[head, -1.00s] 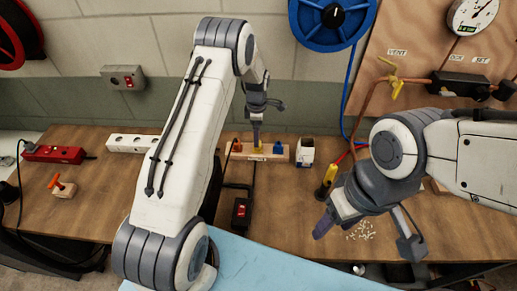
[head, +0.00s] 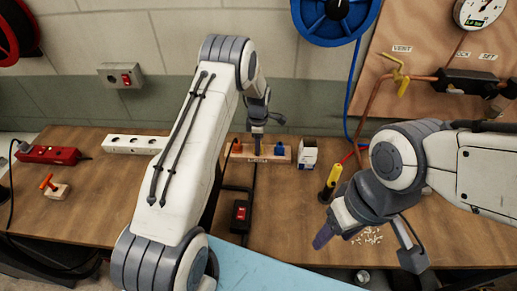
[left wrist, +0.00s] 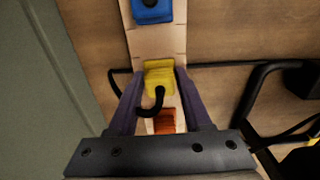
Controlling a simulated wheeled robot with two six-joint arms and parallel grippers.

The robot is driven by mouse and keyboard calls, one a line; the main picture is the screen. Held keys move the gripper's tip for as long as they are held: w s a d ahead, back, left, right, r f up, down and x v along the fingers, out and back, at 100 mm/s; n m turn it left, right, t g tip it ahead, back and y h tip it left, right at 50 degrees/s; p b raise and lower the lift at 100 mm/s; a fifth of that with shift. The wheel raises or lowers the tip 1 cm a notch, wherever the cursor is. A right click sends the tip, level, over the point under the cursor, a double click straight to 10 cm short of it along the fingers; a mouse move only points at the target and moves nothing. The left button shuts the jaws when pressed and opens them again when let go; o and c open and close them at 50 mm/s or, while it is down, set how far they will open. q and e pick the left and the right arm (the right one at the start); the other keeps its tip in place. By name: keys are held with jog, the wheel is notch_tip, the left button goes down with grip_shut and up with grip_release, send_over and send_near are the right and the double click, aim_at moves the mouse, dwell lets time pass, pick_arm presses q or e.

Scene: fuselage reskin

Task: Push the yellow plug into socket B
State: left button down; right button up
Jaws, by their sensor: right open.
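The yellow plug (left wrist: 158,77) shows in the left wrist view on a pale wooden strip (left wrist: 155,40), with a black cable curling from it. In the head view it is hidden behind my left gripper (head: 257,147). My left gripper's purple fingers (left wrist: 160,82) stand on either side of the plug, close to its sides; I cannot tell whether they press on it. A blue plug (left wrist: 152,10) and an orange-red plug (left wrist: 165,121) sit on the same strip. Socket B's opening and label cannot be made out. My right gripper (head: 323,238) is open and empty above the table.
A white box (head: 307,154) stands right of the strip. A black box with a red switch (head: 240,214) lies in front. A white power strip (head: 135,144) and a red one (head: 48,154) lie left. A yellow-handled tool (head: 330,183) is near my right gripper.

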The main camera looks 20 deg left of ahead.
pick_arm(q)
jog(key=shift+r+p, duration=0.9)
jog(key=shift+r, duration=0.55)
jog(key=shift+r+p, duration=0.85)
jog(key=shift+r, duration=0.55)
